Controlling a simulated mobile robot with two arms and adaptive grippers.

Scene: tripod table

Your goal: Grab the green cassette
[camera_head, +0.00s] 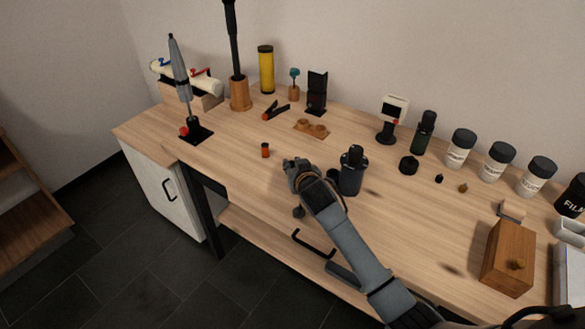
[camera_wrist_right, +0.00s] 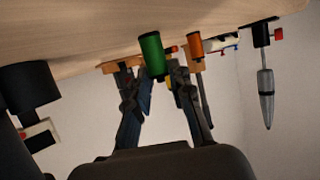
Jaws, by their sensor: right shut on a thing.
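The green cassette (camera_wrist_right: 152,56) is a small green cylinder with a dark end. It shows in the right wrist view between the fingertips of my right gripper (camera_wrist_right: 153,75), which is shut on it. In the head view my right gripper (camera_head: 296,166) is low over the front part of the table, and the green cassette is hidden there by the gripper. I cannot tell whether the cassette still touches the tabletop. My left gripper is not in view.
An orange cassette (camera_head: 265,150) stands on the wooden table (camera_head: 235,165) just beyond the gripper; it also shows in the wrist view (camera_wrist_right: 195,46). A dark tank (camera_head: 351,174) stands close to my right arm. White jars (camera_head: 460,148) and a wooden box (camera_head: 508,258) are farther right.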

